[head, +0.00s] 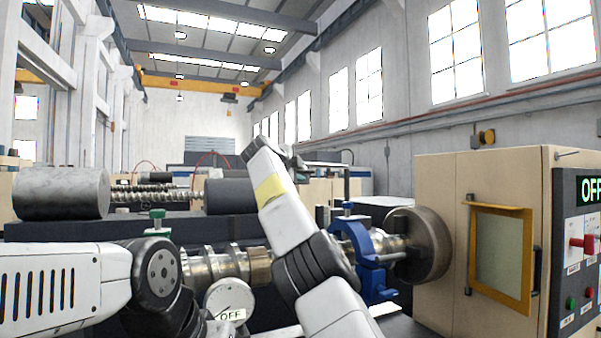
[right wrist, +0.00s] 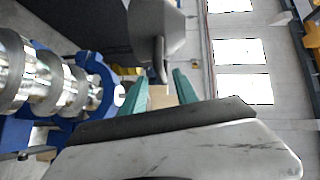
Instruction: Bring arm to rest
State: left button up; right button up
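My right arm rises through the middle of the head view, white with black joints and a yellow band. Its gripper (right wrist: 158,80) shows in the right wrist view as two green fingers standing apart, with nothing held between them. In the head view that gripper is small and partly hidden behind the raised wrist.
A lathe with a tan housing (head: 497,170) and round chuck (head: 420,245) stands right. A blue clamp ring (head: 362,258) surrounds its metal shaft (head: 215,265). Grey cylinders (head: 62,194) (head: 230,196) lie behind, joined by a threaded rod. Open air lies above the machines.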

jog(key=s+d+f+g, duration=0.1)
jog(key=d+f+g, duration=0.1)
jog(key=d, duration=1)
jog(key=s+d+f+g, duration=0.2)
jog(key=d, duration=1)
jog(key=s+d+f+n+g+y, duration=0.3)
jog(key=s+d+f+n, duration=0.2)
jog(key=s+d+f, duration=0.3)
jog(key=s+a+f+n+y, duration=0.1)
jog(key=s+a+f+n, duration=0.3)
jog(key=s, duration=0.9)
jog(key=s+a+f+n+g+y, duration=0.1)
jog(key=s+a+f+n, duration=0.3)
jog(key=s+f, duration=0.5)
jog(key=s+a+f+n+g+y, duration=0.1)
jog(key=s+a+f+n, duration=0.3)
jog(key=s, duration=1.3)
notch_tip(320, 180, down, 3)
jog(key=n+y, duration=0.1)
jog(key=n, duration=0.2)
jog(key=shift+s+n+y, duration=0.3)
jog(key=shift+s+n, duration=0.05)
jog(key=shift+n, duration=0.05)
